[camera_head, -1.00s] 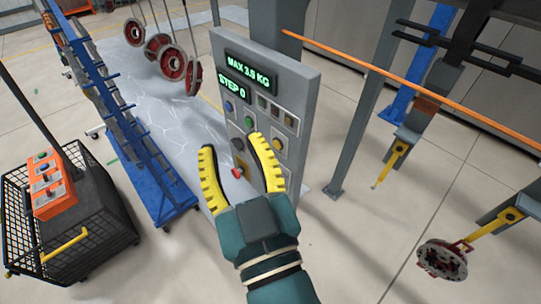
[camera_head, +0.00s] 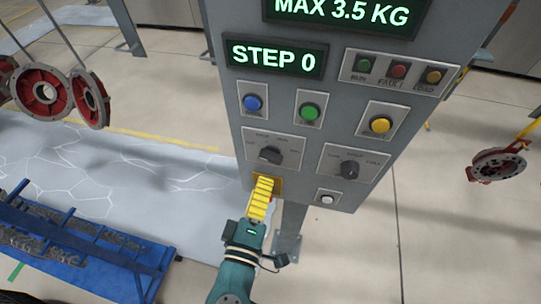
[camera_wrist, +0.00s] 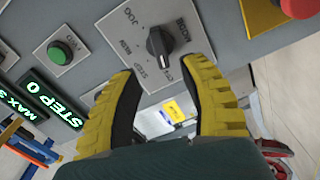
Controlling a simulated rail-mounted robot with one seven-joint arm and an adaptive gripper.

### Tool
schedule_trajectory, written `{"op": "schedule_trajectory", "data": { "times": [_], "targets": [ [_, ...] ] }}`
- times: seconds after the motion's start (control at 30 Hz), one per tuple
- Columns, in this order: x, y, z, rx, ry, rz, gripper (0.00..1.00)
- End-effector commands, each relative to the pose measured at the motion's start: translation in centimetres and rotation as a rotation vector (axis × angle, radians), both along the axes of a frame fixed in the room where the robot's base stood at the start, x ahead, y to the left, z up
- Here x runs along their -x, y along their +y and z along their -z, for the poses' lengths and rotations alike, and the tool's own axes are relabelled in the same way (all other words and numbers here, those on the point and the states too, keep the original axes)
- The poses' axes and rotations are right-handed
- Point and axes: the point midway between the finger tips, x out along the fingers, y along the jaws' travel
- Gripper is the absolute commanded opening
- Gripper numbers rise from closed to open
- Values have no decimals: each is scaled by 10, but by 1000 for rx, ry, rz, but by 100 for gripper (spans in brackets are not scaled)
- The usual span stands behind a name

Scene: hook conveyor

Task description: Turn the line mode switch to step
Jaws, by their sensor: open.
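The grey control panel (camera_head: 345,190) fills the middle of the head view, with a "STEP 0" display (camera_head: 277,58). It carries a left black knob (camera_head: 270,154) and a right black knob (camera_head: 349,169), each on a labelled plate. In the wrist view, a black knob (camera_wrist: 160,42) has a plate with labels including JOG and STEP. In the wrist view my gripper (camera_wrist: 165,72) is open and empty, with the knob beyond the fingertips.
A red mushroom button (camera_wrist: 300,6) on a yellow base sits close by. Blue (camera_head: 253,103), green (camera_head: 309,112) and yellow (camera_head: 380,124) buttons are above the knobs. A white button (camera_head: 326,198) is lower right. Red hanging wheels (camera_head: 42,92) are at left; a blue rack (camera_head: 85,250) stands below them.

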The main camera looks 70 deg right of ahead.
Motion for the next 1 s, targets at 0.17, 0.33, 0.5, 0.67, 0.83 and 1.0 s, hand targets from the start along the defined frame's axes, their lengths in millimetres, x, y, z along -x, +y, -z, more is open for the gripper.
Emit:
{"op": "schedule_trajectory", "data": {
  "times": [0.17, 0.33, 0.5, 0.67, 0.83, 1.0],
  "targets": [
    [-2, -44, -2, 1, -2, 5, 44],
    [-6, -74, -2, -1, -2, 2, 44],
    [-7, -86, -1, -1, -2, -1, 44],
    [-7, -87, 0, -1, -2, -2, 44],
    [-7, -86, 0, -1, -3, -2, 28],
    [-7, -86, 0, -1, -3, -2, 0]
  ]
}}
